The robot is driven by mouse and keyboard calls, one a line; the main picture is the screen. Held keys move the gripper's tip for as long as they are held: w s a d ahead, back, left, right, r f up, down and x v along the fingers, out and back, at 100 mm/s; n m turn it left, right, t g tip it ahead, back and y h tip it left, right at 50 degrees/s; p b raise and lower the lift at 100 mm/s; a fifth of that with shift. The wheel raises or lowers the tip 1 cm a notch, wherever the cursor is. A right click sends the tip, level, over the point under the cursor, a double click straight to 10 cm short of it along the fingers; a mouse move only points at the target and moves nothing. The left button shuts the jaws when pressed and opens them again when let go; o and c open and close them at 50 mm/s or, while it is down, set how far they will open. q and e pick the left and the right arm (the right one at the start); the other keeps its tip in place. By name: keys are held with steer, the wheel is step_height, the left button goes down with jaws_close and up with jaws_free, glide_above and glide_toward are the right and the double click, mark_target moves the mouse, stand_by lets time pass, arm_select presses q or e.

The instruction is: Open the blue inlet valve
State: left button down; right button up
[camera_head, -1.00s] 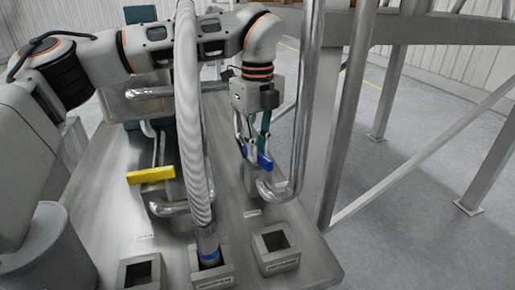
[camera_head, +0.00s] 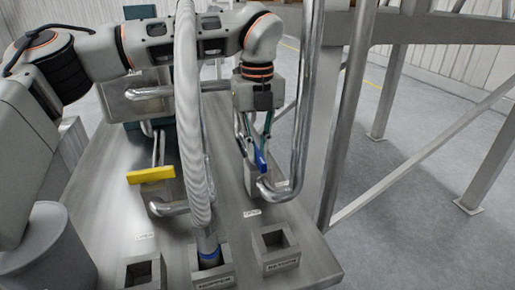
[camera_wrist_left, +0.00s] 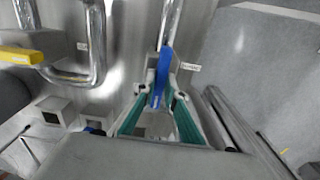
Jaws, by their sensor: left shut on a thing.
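The blue inlet valve handle (camera_head: 261,160) is a flat blue bar on a metal pipe valve at the right side of the steel table. My left gripper (camera_head: 257,152) reaches down to it from above, with its green-sided fingers shut on the handle. In the left wrist view the blue handle (camera_wrist_left: 161,77) lies between the fingertips (camera_wrist_left: 161,92), its long side running nearly up and down the picture. The valve body under it is partly hidden by the gripper. My right gripper is not in view.
A yellow valve handle (camera_head: 151,175) lies crosswise to the left. A ribbed hose (camera_head: 190,120) stands in a middle socket, with square sockets (camera_head: 275,246) (camera_head: 141,272) beside it. A vertical steel pipe (camera_head: 304,110) stands close right of my gripper. Frame posts are further right.

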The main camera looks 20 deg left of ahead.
mark_target(258, 152)
arm_select(q)
steer(key=c, duration=2.1)
jaws_free()
step_height(258, 152, up, 12)
steer(key=shift+r, duration=0.1)
